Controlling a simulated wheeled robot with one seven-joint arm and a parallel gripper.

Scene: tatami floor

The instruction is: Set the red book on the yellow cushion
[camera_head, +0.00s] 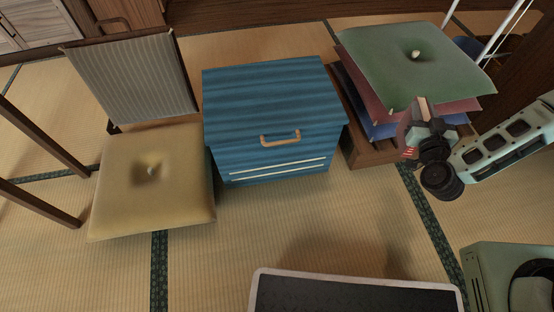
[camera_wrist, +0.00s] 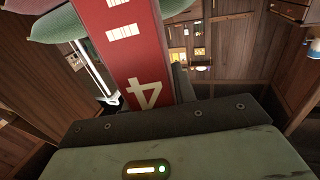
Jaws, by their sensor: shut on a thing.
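The yellow cushion (camera_head: 120,198) lies flat on the seat of a low chair at the left of the head view, with a dimple and tuft in its middle. Its top is bare. My gripper (camera_head: 428,132) is at the right, in front of the cushion stack, far from the yellow cushion. It is shut on the red book, which shows small and partly hidden in the head view (camera_head: 422,107). In the wrist view the red book (camera_wrist: 130,60) stretches away from my gripper, with white markings and a "4"; its near end is hidden.
A blue cabinet (camera_head: 262,95) with a wooden handle stands between the yellow cushion and my gripper. A stack with a green cushion (camera_head: 385,60) on top is close behind my gripper. A dark, pale-rimmed panel (camera_head: 350,295) is at the bottom. Tatami in front of the cabinet is clear.

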